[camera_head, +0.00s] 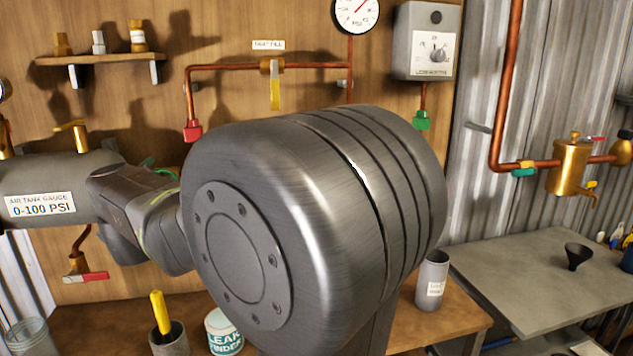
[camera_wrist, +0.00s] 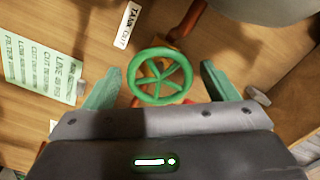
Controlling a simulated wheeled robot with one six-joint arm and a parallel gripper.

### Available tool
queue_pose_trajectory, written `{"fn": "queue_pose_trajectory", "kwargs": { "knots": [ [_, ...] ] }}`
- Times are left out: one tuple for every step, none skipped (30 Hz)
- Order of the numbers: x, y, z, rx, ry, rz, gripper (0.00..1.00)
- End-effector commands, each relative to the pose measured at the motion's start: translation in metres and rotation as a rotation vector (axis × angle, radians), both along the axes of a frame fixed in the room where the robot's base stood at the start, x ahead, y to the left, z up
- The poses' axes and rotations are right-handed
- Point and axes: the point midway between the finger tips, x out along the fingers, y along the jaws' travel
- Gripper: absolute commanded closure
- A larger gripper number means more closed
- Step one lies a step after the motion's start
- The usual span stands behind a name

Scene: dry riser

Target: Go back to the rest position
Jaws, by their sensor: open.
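My gripper (camera_wrist: 160,69) is open in the wrist view, with one green finger on each side. A green handwheel (camera_wrist: 160,53) shows between the fingers, with a visible gap to each. I cannot tell how deep it sits between them. An orange-red pipe or valve part runs behind the wheel, beside a label reading "TANK OUT" (camera_wrist: 128,24). In the head view my large grey arm joint fills the middle. My wrist reaches left behind it, in front of the wooden wall, and the fingertips are not clear there.
The grey air tank (camera_head: 60,172) is at the left, close to my wrist. A copper pipe with a yellow lever (camera_head: 275,90) and a grey control box (camera_head: 427,42) are on the wall. A leak finder tub (camera_head: 222,335) and a grey cup (camera_head: 432,280) stand on the wooden bench. A metal table (camera_head: 530,290) is right.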

Motion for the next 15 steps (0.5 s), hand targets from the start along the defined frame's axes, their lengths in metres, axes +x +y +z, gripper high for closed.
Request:
{"fn": "queue_pose_trajectory", "kwargs": {
  "knots": [
    [0.0,0.0001,0.0004,-0.031,-0.007,0.0,0.2],
    [-0.0001,0.0002,0.0003,-0.05,-0.012,0.0,0.2],
    [-0.0001,0.0003,0.0004,-0.072,-0.017,0.0,0.2],
    [-0.0001,0.0003,0.0003,-0.088,-0.021,0.0,0.2],
    [-0.0001,0.0003,0.0003,-0.1,-0.024,0.0,0.2],
    [-0.0001,0.0004,0.0002,-0.117,-0.028,0.0,0.2],
    [-0.0001,0.0004,0.0002,-0.125,-0.03,0.0,0.2],
    [-0.0001,0.0004,0.0002,-0.133,-0.032,0.0,0.2],
    [-0.0001,0.0004,0.0002,-0.143,-0.034,0.0,0.2],
    [-0.0001,0.0004,0.0002,-0.148,-0.036,0.0,0.2],
    [-0.0001,0.0004,0.0002,-0.151,-0.036,0.0,0.2],
    [-0.0001,0.0004,0.0002,-0.154,-0.037,0.0,0.2],
    [-0.0001,0.0004,0.0002,-0.156,-0.037,0.0,0.2],
    [-0.0001,0.0004,0.0002,-0.156,-0.037,0.0,0.2],
    [-0.0001,0.0004,0.0002,-0.156,-0.037,0.0,0.2]
  ]
}}
